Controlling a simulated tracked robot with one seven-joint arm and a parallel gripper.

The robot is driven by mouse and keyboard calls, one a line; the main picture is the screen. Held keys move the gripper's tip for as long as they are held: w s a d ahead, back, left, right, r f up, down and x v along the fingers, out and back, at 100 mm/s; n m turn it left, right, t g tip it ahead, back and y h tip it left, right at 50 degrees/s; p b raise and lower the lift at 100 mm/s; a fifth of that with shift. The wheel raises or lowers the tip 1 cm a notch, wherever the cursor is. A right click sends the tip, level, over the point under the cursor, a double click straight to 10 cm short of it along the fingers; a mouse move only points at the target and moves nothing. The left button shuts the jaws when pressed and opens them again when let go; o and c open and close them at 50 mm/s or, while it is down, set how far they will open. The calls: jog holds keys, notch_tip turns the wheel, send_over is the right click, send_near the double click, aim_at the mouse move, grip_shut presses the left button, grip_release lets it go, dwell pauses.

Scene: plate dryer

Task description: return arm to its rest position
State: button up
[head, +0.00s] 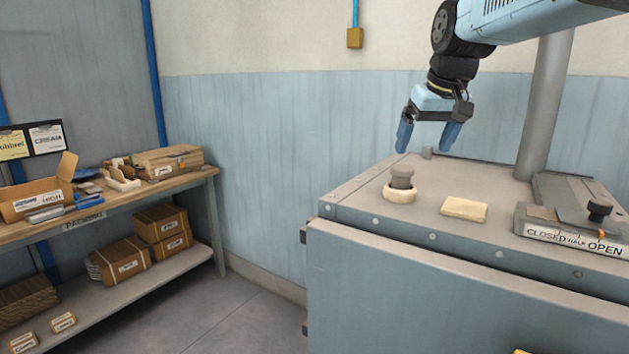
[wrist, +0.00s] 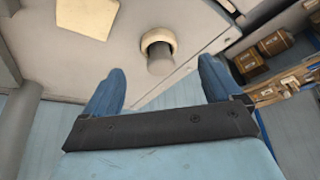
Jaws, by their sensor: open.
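My gripper (head: 428,137) is open and empty, with its blue fingers apart. In the head view it hangs above the back of the grey dryer top (head: 370,215), clear of the things on it. In the wrist view its two fingers (wrist: 160,92) point toward the dryer top. A grey knob or plug with a cream ring (head: 400,192) around its base stands on the dryer top, below the gripper. It also shows beyond and between the fingertips in the wrist view (wrist: 157,42). My blue arm reaches in from the upper right.
A cream block (head: 464,209) lies right of the ringed knob. A slide with a black knob (head: 599,211) and a plate marked CLOSED, HALF, OPEN (head: 572,242) is at the right. A grey pipe (head: 545,105) rises behind. A packing bench (head: 110,202) with boxes stands left.

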jog(key=s+f, duration=0.6)
jog(key=s, duration=0.3)
jog(key=s+f+m, duration=0.1)
jog(key=s+f, duration=0.6)
jog(key=s, duration=0.2)
jog(key=shift+a+t+h, duration=0.2)
jog(key=shift+t+h, duration=0.1)
jog(key=shift+t, duration=0.1)
